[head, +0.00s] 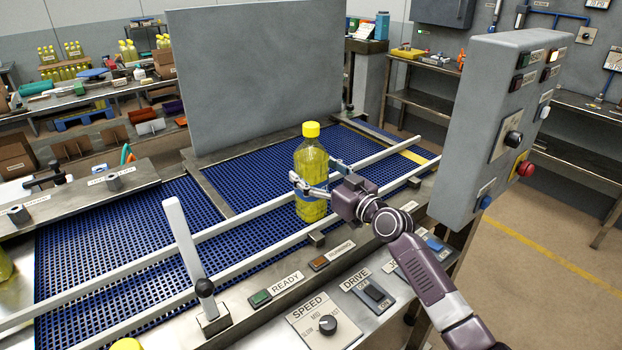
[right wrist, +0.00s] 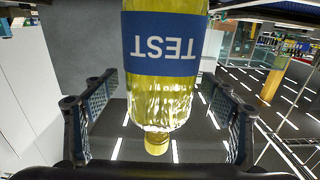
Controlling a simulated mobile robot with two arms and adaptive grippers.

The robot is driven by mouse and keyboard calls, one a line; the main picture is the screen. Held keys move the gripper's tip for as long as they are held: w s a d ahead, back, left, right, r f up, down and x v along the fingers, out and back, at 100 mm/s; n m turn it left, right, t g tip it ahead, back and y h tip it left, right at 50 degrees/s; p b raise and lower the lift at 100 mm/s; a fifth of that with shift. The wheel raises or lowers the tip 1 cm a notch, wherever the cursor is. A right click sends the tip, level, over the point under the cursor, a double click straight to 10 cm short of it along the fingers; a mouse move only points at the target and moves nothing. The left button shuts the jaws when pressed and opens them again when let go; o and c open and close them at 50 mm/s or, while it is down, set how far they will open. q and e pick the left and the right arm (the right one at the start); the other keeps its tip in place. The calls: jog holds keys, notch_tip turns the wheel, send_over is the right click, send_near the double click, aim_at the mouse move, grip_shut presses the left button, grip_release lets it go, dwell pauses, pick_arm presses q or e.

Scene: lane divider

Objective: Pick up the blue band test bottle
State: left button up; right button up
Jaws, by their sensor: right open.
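The blue band test bottle (head: 312,160) is clear yellow with a yellow cap and stands upright on the blue mesh conveyor between the two rails. Its blue band marked TEST shows upside down in the right wrist view (right wrist: 165,48). My right gripper (head: 316,184) reaches in from the right at the height of the bottle's lower body. Its fingers are open, one on each side of the bottle. The right wrist view shows the open fingers (right wrist: 165,88) with gaps to the bottle on both sides. My left gripper is not in view.
Metal rails (head: 240,270) run along the belt (head: 110,235). A tall grey panel (head: 255,80) stands behind the bottle, and a control box (head: 500,120) is at right. A lever (head: 185,245) rises at front left. Another yellow cap (head: 127,344) shows at the bottom edge.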

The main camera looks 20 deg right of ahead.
jog(key=shift+w+a, duration=0.15)
jog(key=shift+w, duration=0.3)
jog(key=shift+w+a, duration=0.15)
jog(key=shift+w, duration=0.15)
jog(key=shift+s, duration=0.1)
jog(key=c, duration=2)
jog(key=shift+r, duration=0.2)
jog(key=shift+c, duration=0.5)
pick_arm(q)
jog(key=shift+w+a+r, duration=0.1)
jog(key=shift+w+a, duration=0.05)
